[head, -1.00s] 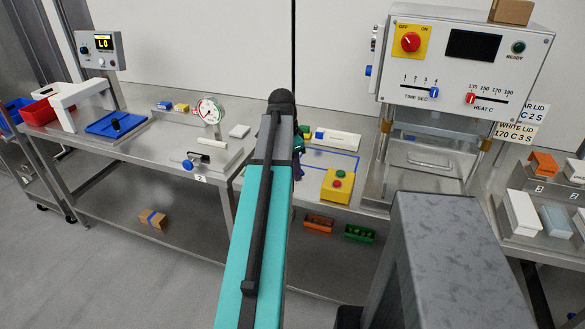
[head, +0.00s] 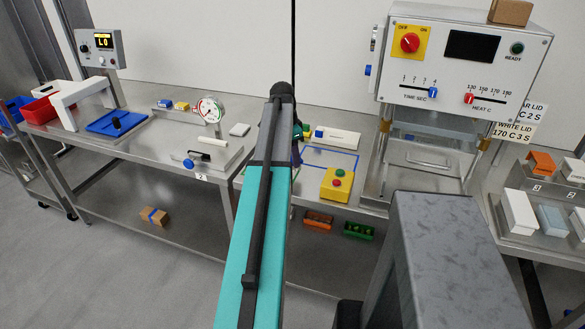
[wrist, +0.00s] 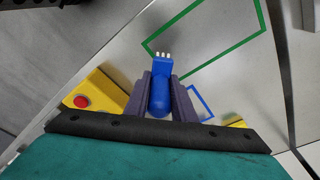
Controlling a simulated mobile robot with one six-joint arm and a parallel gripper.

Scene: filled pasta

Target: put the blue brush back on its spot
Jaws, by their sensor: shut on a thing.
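In the wrist view my gripper (wrist: 160,80) is shut on the blue brush (wrist: 159,98), with one dark finger on each side of it. The brush's pale bristle tips point to the top of the picture, away from my wrist. A small blue outline (wrist: 201,103) on the metal surface shows just right of the fingers and is partly hidden by them. The gap between brush and surface cannot be told. In the head view my arm hides the brush and most of the gripper.
A larger green outline (wrist: 205,40) lies beyond the brush. A yellow button box (head: 336,184) stands on the bench left of the gripper in the wrist view. The sealing press (head: 465,60) rises to the right in the head view. A white block (head: 336,139) lies behind.

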